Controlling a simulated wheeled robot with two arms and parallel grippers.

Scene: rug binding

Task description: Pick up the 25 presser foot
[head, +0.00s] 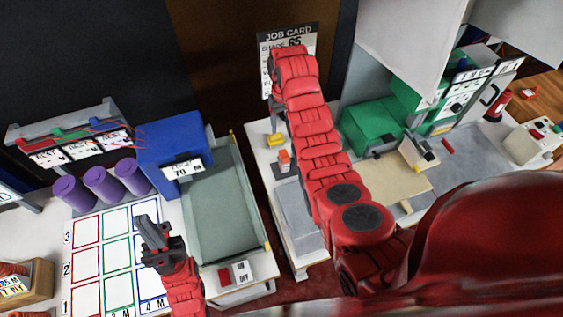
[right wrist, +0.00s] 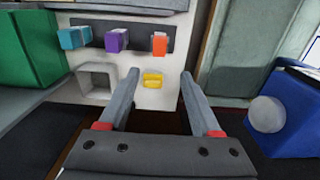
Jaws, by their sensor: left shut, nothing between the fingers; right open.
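The right wrist view shows a dark rack (right wrist: 139,32) with coloured presser feet: teal feet (right wrist: 74,37), a purple foot (right wrist: 116,40) and an orange foot (right wrist: 160,44). No number is legible, so I cannot tell which is the 25. A yellow piece (right wrist: 153,80) lies apart from the rack, seen between the fingertips of my right gripper (right wrist: 158,80). That gripper is open and empty, with the rack beyond its fingers. In the head view the orange foot (head: 284,156) and yellow piece (head: 275,140) show beside my right arm. My left gripper (head: 148,222) is shut and empty over the left table.
A green machine (head: 370,125) stands right of my right arm. A blue box marked 70 M (head: 175,150), purple spools (head: 103,182) and a grey trough (head: 222,200) are on the left. A grey square hollow frame (right wrist: 97,79) stands near the rack.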

